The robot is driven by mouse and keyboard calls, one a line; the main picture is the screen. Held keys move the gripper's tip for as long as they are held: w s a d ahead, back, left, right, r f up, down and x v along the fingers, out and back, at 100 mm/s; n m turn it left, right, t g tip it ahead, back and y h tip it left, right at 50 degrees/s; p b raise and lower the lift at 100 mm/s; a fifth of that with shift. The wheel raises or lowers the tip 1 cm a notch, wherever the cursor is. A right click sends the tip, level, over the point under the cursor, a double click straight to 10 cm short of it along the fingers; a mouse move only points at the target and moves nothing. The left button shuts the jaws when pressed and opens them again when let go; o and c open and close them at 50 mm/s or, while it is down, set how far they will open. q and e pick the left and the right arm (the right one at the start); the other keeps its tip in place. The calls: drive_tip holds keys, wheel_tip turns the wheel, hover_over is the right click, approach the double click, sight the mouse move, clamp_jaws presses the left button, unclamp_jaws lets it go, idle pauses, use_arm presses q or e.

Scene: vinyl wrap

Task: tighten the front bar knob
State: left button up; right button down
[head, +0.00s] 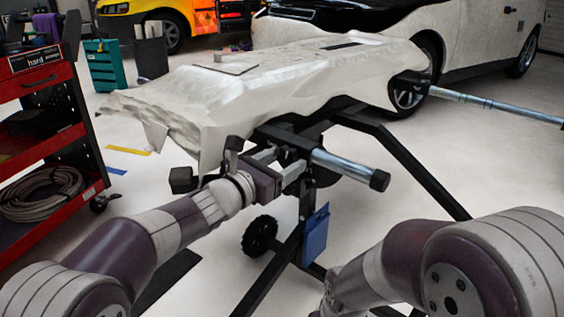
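The stand's front bar (343,167) is a silver tube with a black end cap, sticking out to the right below the wrapped panel. My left gripper (284,163) is at the inner end of this bar, beside the dark bracket of the stand. Its two fingers point toward the bracket, and a small dark part shows between them. I cannot make out the knob clearly there, nor whether the fingers touch it. My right arm comes in at the lower right, and its gripper is below the picture.
A large panel under crumpled white vinyl (270,85) lies on the black stand (400,160) above my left gripper. A blue piece (314,236) hangs on the stand. A red tool cart (45,150) stands at the left. Another silver bar (490,103) sticks out at the right.

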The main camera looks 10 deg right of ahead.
use_arm(q)
drive_tip(key=shift+o, duration=0.5)
drive_tip(key=shift+r, duration=0.1)
drive_tip(key=shift+s+a, duration=0.2)
drive_tip(key=shift+a, duration=0.15)
drive_tip(key=p+v, duration=0.4)
drive_tip(key=v, duration=0.8)
drive_tip(key=shift+d, duration=0.1)
